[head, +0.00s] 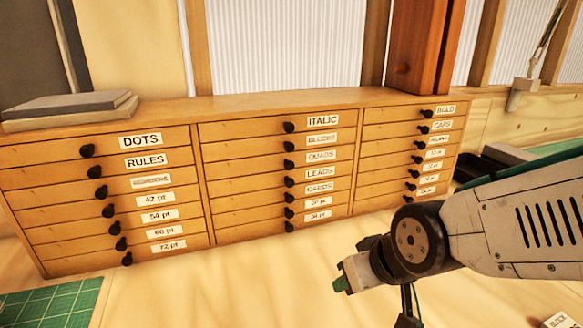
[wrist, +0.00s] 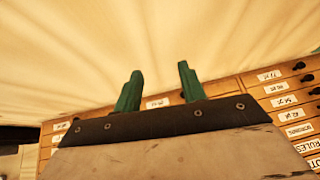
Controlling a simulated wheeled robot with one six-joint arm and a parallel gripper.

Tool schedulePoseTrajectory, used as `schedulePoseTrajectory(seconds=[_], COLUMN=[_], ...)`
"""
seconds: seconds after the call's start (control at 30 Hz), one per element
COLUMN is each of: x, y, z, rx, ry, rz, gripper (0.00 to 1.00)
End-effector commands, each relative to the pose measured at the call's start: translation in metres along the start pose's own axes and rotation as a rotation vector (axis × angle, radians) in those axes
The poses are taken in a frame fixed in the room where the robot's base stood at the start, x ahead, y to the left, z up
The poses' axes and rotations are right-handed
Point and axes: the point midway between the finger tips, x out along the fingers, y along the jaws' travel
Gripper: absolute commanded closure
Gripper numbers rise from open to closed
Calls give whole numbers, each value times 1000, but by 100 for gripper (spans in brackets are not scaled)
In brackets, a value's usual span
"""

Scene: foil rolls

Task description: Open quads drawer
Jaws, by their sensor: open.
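The QUADS drawer (head: 245,168) is the third one down in the middle column of a wooden cabinet. Its front looks flush with its neighbours, so it is closed. Its round black knob (head: 289,164) sits left of the white QUADS label (head: 321,155). My gripper (head: 341,285) is in front of the cabinet, low and to the right of that knob, apart from it. In the wrist view its two green fingers (wrist: 160,88) are spread with nothing between them. There the cabinet shows upside down, and I cannot pick out the QUADS drawer.
The BLOCKS drawer (head: 245,151) is just above and the LEADS drawer (head: 245,186) just below, with similar knobs close by. Grey slabs (head: 70,108) and a red-brown case (head: 425,45) stand on top. A green mat (head: 50,303) lies at front left. The bench before the middle column is clear.

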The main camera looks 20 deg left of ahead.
Motion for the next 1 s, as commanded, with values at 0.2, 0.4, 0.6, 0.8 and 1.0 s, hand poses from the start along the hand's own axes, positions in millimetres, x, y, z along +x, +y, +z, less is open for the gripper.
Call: schedulePoseTrajectory(seconds=[0.2, 0.4, 0.6, 0.8, 1.0], x=[36, 8, -27, -23, -5], y=[-58, -58, -51, -49, -48], z=[-79, -145, -173, -190, -218], rx=[-77, -63, -54, -58, -59], ry=[413, 801, 1007, 1031, 1029], rz=[-36, 19, 64, 72, 72], gripper=[59, 59, 59, 59, 59])
